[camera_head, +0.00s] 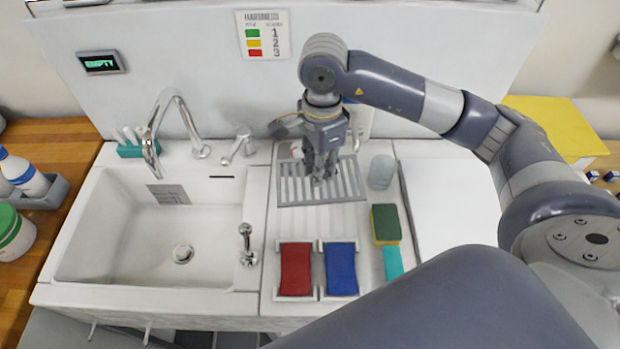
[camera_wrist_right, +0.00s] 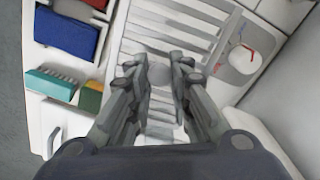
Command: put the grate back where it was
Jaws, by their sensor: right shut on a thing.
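The grate (camera_head: 345,187) is a grey slatted panel over the back of the white ribbed drainboard (camera_head: 310,220), right of the sink. In the right wrist view, light slats (camera_wrist_right: 180,38) run under and beyond the fingers. My right gripper (camera_head: 323,172) points down at the grate's middle. In the wrist view its fingers (camera_wrist_right: 159,72) are closed around a small grey round part there, and the gripper is shut on the grate. The fingers hide part of its middle. I cannot tell whether the grate touches the surface below. My left gripper is not in view.
A white sink (camera_head: 130,235) with a tall tap is at left. In front are a red pad (camera_head: 296,268) and a blue pad (camera_head: 341,268). At right are a sponge (camera_head: 386,224), a teal brush (camera_head: 393,263) and a clear cup (camera_head: 381,171). A white item (camera_head: 297,150) is behind the grate.

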